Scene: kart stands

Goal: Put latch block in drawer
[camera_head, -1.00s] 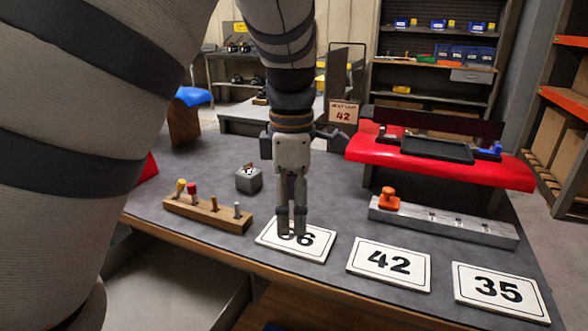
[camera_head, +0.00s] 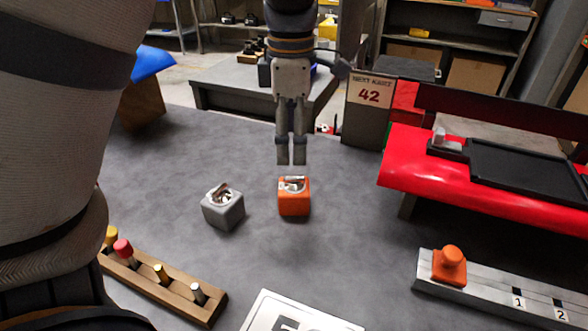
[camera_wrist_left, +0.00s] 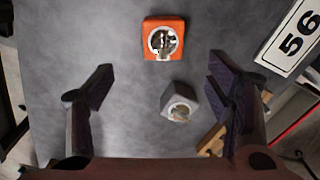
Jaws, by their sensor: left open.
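Two small blocks with metal latch-like fittings on top stand on the dark grey table: a grey block (camera_head: 223,210) and, to its right, an orange block (camera_head: 294,201). I cannot tell which is the latch block. My left gripper (camera_head: 291,160) points down, open and empty, just beyond the orange block in the head view. In the left wrist view the orange block (camera_wrist_left: 163,39) lies ahead of the open fingers (camera_wrist_left: 160,95), and the grey block (camera_wrist_left: 180,101) shows between them, nearer the right finger. My right gripper is out of view.
A wooden peg rack (camera_head: 165,284) stands at the near left. A white number card (camera_head: 290,318) lies at the front. A grey rail (camera_head: 500,295) with an orange knob piece (camera_head: 449,265) and a red stand (camera_head: 440,175) are at the right. The table around both blocks is mostly clear.

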